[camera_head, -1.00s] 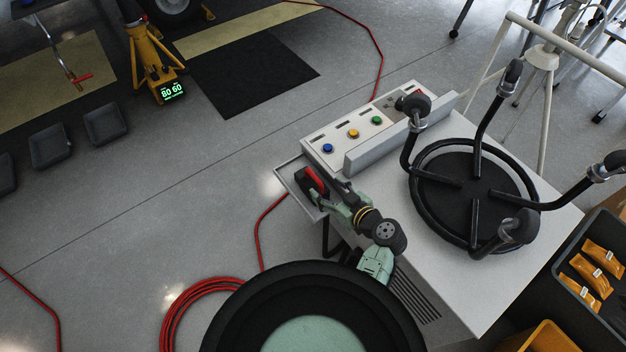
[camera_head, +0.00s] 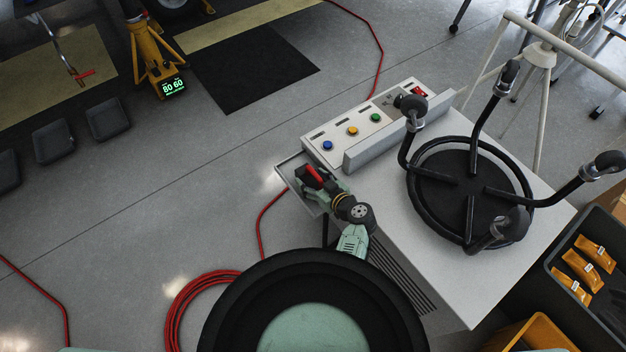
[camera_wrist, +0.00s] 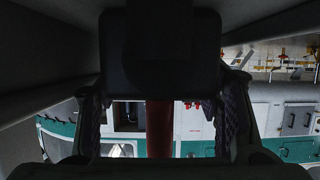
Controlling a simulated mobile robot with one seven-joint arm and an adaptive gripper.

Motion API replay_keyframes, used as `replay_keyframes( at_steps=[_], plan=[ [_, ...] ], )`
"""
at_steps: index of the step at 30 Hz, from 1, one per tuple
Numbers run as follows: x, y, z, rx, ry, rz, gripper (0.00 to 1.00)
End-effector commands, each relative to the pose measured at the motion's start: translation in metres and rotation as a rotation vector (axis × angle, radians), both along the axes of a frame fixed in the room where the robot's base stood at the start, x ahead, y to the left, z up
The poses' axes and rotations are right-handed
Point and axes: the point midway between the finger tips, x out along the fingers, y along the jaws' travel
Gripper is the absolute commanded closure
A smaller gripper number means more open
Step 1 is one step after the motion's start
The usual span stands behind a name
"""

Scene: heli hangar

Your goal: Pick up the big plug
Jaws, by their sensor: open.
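The big plug, black with a red part (camera_head: 314,174), lies in the small metal tray (camera_head: 284,167) on the left side of the white cart. My gripper (camera_head: 320,188) is at the tray, right beside the plug, and hides part of it. In the wrist view my gripper (camera_wrist: 163,115) is open, with one finger at each side. A dark block with a red strip (camera_wrist: 159,128) below it, which looks like the plug, stands between the fingers. I cannot tell whether the fingers touch it.
The white cart (camera_head: 455,285) carries a button panel (camera_head: 352,132) and a black ring frame with upright arms (camera_head: 471,190). A dark crate (camera_head: 560,275) with orange packets is at the right. A red cable (camera_head: 262,225) runs from the tray area to a coil (camera_head: 190,300) on the floor.

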Motion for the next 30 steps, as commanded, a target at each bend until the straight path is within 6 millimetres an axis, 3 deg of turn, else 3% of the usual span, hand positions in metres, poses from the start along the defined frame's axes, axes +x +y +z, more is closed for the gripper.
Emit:
replay_keyframes(
  at_steps=[6, 30],
  plan=[
    [0.0004, 0.0002, -0.0006, 0.0, 0.0, 0.0, 0.41],
    [0.0001, -0.0002, -0.0004, 0.0, 0.0, -0.001, 0.94]
  ],
)
